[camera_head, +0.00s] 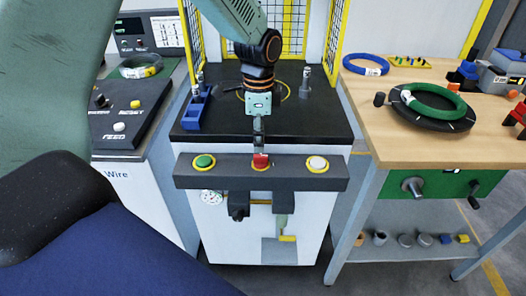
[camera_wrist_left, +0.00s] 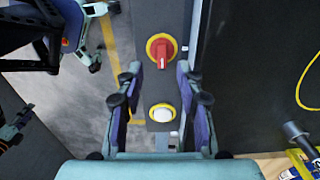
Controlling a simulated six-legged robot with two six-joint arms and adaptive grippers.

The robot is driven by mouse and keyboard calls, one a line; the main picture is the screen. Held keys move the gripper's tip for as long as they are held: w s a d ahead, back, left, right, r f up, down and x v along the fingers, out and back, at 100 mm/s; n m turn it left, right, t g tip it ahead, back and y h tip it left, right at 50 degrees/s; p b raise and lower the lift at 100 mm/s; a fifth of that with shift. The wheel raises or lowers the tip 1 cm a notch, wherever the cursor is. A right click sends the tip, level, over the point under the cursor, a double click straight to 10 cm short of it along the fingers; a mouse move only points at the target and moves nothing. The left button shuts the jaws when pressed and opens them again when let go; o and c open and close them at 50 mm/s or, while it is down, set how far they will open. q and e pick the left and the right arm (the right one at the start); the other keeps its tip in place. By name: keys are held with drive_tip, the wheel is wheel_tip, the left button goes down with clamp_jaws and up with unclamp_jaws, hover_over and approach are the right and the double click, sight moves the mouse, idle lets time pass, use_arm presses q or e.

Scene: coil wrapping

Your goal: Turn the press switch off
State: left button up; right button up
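The press switch is a red rotary knob (camera_head: 260,160) on a yellow ring, in the middle of the grey control bar (camera_head: 225,181) at the press's front. My left gripper (camera_head: 259,138) comes down from above, just over the knob in the head view, its fingers seen nearly edge-on. In the left wrist view the fingers (camera_wrist_left: 158,100) are spread with nothing between them in grasp. The red knob (camera_wrist_left: 163,53) shows beyond the fingertips, its grip roughly vertical in that picture. I cannot tell whether the fingers touch it. My right gripper is not clearly seen.
A green button (camera_head: 204,161) and a white button (camera_head: 317,164) flank the knob on the bar. The dark press table (camera_head: 320,125) holds a blue block (camera_head: 194,112) and metal posts. A wooden table (camera_head: 390,145) with coils stands right; a dark console (camera_head: 125,115) stands left.

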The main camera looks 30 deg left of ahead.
sight(260, 156)
use_arm(q)
wheel_tip(260, 156, down, 4)
drive_tip(key=shift+w+f+b, duration=0.15)
drive_tip(key=shift+f+b, duration=0.05)
drive_tip(key=shift+b, duration=0.2)
drive_tip(key=shift+f, duration=0.5)
drive_tip(key=shift+d, duration=0.1)
drive_tip(key=c, duration=0.4)
clamp_jaws()
